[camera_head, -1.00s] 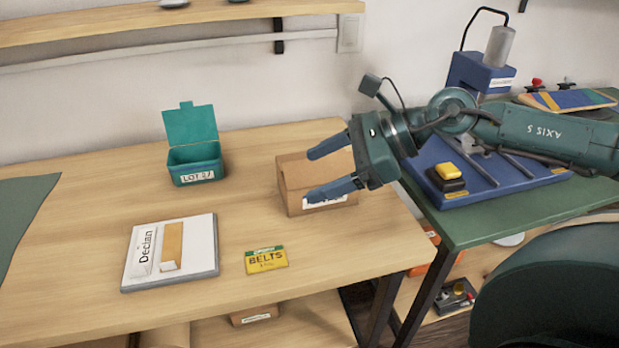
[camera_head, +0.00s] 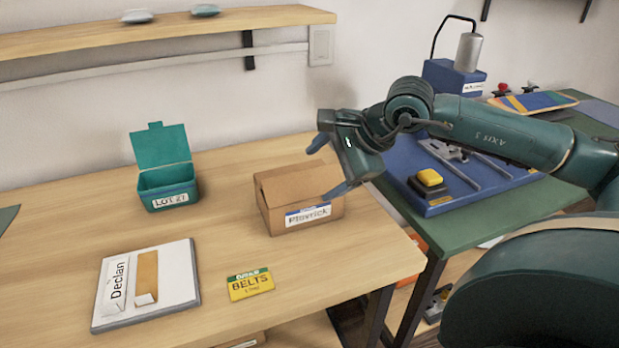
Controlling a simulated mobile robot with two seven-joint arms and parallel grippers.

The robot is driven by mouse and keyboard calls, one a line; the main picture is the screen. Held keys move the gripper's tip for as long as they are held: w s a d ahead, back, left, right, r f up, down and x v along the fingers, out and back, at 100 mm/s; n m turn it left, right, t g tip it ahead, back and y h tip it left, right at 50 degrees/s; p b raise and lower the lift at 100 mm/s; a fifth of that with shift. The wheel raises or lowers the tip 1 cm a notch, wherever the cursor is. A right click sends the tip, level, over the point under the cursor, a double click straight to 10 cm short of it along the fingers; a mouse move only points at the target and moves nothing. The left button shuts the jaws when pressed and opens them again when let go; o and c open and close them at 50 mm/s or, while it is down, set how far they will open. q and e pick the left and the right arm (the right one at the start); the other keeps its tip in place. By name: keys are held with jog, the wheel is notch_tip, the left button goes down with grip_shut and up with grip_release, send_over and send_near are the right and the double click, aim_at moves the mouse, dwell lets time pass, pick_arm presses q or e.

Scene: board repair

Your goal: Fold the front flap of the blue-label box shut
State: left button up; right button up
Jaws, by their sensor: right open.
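The blue-label box (camera_head: 275,211) is a brown cardboard box near the right end of the wooden table. Its white label with a blue stripe (camera_head: 308,215) faces front. Brown cardboard shows across its top, but I cannot tell clearly how each flap stands. My right gripper (camera_head: 328,167) is open and empty at the box's right side. One finger is beyond the box's back right and the other is above its front right corner. I cannot tell whether that finger touches the box. My left gripper is not in view.
A teal bin (camera_head: 167,182) with its lid up stands left of the box. A white board (camera_head: 181,252) and a yellow BELTS card (camera_head: 250,284) lie in front. A blue fixture with a yellow button (camera_head: 430,178) is on the green table at right. Wood between them is clear.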

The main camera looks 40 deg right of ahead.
aim_at(305, 184)
jog(key=shift+x, duration=2.6)
jog(key=shift+c, duration=0.3)
jog(key=c, duration=0.9)
jog(key=o, duration=1)
jog(key=shift+c, duration=0.2)
jog(key=b+v, duration=0.1)
jog(key=v, duration=1.2)
